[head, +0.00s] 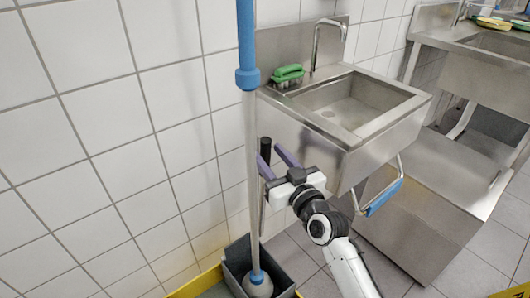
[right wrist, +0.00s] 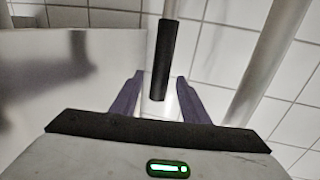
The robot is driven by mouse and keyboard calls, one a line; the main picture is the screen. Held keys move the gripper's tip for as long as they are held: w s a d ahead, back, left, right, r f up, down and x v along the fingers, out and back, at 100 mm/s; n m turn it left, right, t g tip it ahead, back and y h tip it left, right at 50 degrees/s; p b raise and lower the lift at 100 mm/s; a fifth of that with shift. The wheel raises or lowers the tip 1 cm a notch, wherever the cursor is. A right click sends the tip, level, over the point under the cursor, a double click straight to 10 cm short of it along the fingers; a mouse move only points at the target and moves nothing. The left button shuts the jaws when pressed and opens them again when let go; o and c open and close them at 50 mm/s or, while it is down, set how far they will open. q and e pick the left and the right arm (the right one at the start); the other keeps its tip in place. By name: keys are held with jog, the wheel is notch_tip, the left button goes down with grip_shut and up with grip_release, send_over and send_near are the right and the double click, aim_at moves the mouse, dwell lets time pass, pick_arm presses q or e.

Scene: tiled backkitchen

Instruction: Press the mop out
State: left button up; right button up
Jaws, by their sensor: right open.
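The mop stands upright at left centre in the head view, with a blue upper handle (head: 246,40), a grey pole (head: 252,170) and a pale head (head: 258,284) in a dark grey bucket (head: 238,262). Beside the pole, a thin metal lever (head: 263,205) rises from the bucket to a black grip (head: 265,150). My right gripper (head: 273,160) is open at the black grip, its purple fingers pointing towards it. In the right wrist view, the grip (right wrist: 163,60) lies in line with the gap between the fingers (right wrist: 162,92); contact is not clear. My left gripper is out of view.
A blue-gripped bar (head: 384,197) hangs below the sink. The tiled wall (head: 110,130) bounds the left. A steel counter (head: 480,60) stands at right.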

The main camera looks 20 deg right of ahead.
jog(key=shift+w+a, duration=0.2)
jog(key=shift+w, duration=1.25)
